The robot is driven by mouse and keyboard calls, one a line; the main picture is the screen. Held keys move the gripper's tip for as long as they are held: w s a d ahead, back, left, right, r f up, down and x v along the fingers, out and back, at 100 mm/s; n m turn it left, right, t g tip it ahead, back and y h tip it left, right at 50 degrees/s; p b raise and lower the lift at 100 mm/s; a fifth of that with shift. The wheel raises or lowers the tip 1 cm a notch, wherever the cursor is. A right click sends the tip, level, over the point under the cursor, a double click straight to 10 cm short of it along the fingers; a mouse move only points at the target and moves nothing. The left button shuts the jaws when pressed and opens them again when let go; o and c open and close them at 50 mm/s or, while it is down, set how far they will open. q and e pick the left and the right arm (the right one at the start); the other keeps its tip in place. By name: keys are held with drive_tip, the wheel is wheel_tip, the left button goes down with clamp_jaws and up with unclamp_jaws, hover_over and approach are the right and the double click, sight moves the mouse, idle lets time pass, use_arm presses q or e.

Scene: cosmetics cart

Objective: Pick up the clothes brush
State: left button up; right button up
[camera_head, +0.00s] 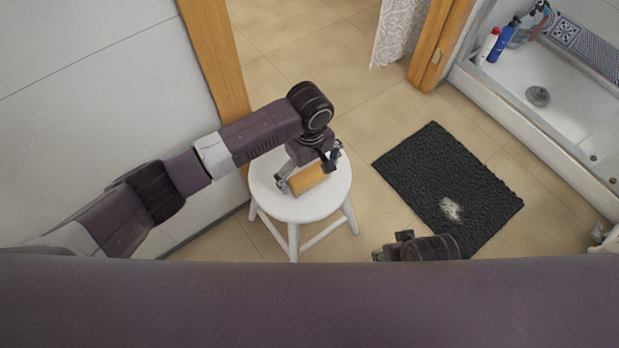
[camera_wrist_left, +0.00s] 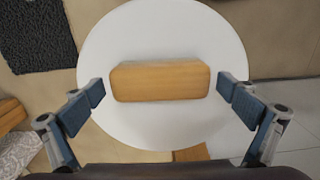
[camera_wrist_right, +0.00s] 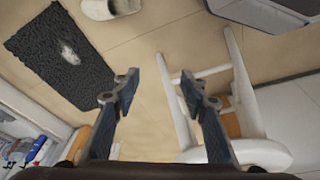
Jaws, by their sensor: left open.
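The clothes brush, with a tan wooden back (camera_head: 307,181), lies on a round white stool (camera_head: 338,190). It also shows in the left wrist view (camera_wrist_left: 160,80), lying crosswise in the middle of the seat (camera_wrist_left: 165,30). Its bristles are hidden. My left gripper (camera_head: 308,169) is over the stool, open, with one finger beyond each end of the brush. In the left wrist view the fingers (camera_wrist_left: 162,90) stand apart with small gaps to the brush. My right gripper (camera_wrist_right: 161,86) is open and empty, away from the stool seat; only part of it (camera_head: 385,252) shows in the head view.
A dark mat (camera_head: 430,170) with a pale patch lies on the tiled floor to the right. A shower tray (camera_head: 550,100) with bottles (camera_head: 497,42) is at the far right. A wooden door frame (camera_head: 218,60) stands behind my left arm.

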use_arm(q)
drive_tip(key=shift+f, duration=0.45)
use_arm(e)
drive_tip(key=shift+r, duration=0.55)
use_arm(q)
drive_tip(key=shift+c, duration=0.3)
drive_tip(key=c, duration=1)
drive_tip(key=shift+c, duration=0.5)
drive_tip(key=shift+r, duration=0.15)
